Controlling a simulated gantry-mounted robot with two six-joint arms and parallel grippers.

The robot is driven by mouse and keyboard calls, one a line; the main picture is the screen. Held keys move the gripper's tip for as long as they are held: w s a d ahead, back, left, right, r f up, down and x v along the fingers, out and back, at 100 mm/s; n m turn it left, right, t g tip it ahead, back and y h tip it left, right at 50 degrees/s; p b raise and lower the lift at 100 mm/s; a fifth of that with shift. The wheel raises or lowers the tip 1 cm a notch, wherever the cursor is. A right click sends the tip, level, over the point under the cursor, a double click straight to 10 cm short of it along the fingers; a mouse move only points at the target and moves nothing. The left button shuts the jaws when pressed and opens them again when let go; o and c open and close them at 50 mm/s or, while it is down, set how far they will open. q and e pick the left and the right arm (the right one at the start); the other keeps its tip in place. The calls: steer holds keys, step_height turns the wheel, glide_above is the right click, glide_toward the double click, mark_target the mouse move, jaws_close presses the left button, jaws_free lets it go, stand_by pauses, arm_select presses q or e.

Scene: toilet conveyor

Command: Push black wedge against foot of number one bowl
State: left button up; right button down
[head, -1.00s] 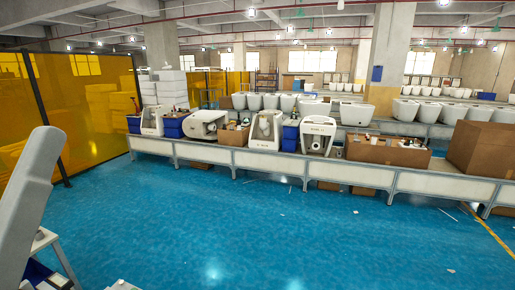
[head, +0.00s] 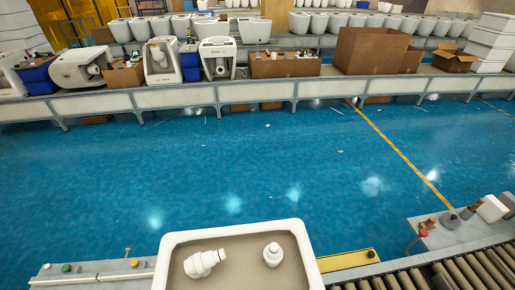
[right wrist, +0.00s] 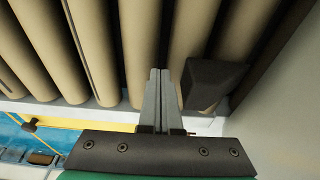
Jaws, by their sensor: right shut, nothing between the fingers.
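The black wedge (right wrist: 208,84) lies on the tan conveyor rollers in the right wrist view, near the rollers' end. My right gripper (right wrist: 160,76) is shut and empty, with its two grey fingers together just left of the wedge. A narrow gap seems to separate them. In the head view a white ceramic body (head: 166,262) with a beige inside stands at the bottom, with white fittings in it. I cannot tell whether it is the number one bowl, and no foot of it shows. My left gripper is not in view.
Conveyor rollers (head: 459,276) run at the bottom right of the head view, beside a yellow plate (head: 345,260). A dark rail and a pale surface (right wrist: 290,120) lie right of the wedge.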

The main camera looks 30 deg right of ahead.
steer(key=shift+w+a, duration=0.3)
steer(key=shift+a, duration=0.55)
steer(key=shift+w+a, duration=0.3)
steer(key=shift+a, duration=0.55)
stand_by(1.2)
steer(key=shift+w+a, duration=0.1)
steer(key=shift+a, duration=0.25)
steer(key=shift+d, duration=0.1)
stand_by(0.3)
steer(key=shift+s+d, duration=0.3)
steer(key=shift+d, duration=0.5)
step_height(320, 180, up, 9)
steer(key=p, duration=0.9)
